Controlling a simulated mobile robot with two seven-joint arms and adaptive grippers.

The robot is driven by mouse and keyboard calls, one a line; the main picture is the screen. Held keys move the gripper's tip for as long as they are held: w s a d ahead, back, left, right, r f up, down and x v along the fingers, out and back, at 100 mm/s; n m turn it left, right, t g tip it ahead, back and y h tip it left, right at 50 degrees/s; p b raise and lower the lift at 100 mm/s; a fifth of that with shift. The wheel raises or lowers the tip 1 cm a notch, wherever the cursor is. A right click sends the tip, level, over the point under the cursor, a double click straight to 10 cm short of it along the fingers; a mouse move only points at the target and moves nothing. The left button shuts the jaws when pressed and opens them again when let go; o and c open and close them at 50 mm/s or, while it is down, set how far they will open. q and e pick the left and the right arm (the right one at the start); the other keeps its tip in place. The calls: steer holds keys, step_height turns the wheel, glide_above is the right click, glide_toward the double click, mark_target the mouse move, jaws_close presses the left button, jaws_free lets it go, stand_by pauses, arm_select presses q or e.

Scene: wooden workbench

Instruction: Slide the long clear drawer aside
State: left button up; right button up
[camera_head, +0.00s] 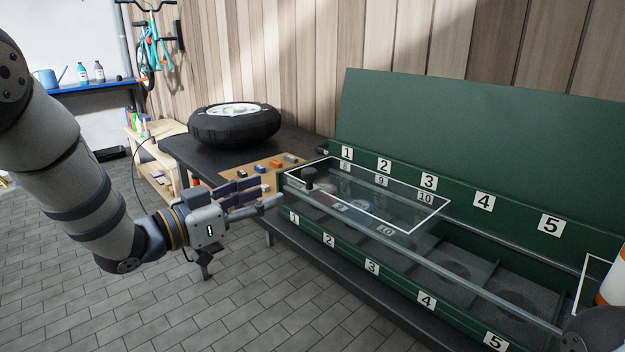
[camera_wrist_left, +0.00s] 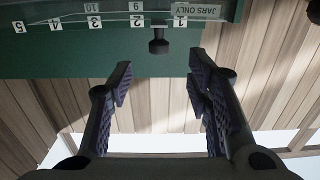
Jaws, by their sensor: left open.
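The long clear drawer (camera_head: 375,190) is a see-through panel with white edges. It sits on rails at the left end of a green numbered case (camera_head: 480,130), over the compartments near 1 to 3. A dark knob (camera_head: 309,177) stands at its left end; the knob also shows in the left wrist view (camera_wrist_left: 159,45). My left gripper (camera_head: 262,196) is open just left of the knob. In the left wrist view my open fingers (camera_wrist_left: 159,75) point at the knob, which lies beyond the tips, between their lines. My right gripper is not seen.
The case has open compartments (camera_head: 510,290) towards the right and a metal rail (camera_head: 400,252) along its front. An orange-and-white object (camera_head: 612,275) is at the right edge. A tyre (camera_head: 234,123) lies on a dark table behind. Tiled floor is free at front left.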

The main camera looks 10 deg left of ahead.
mark_target(303, 175)
arm_select(q)
steer(key=x, duration=0.8)
steer(key=b+x, duration=0.1)
steer(key=x, duration=0.3)
steer(key=shift+w+d+r, duration=0.1)
steer(key=shift+r, duration=0.3)
jaws_close()
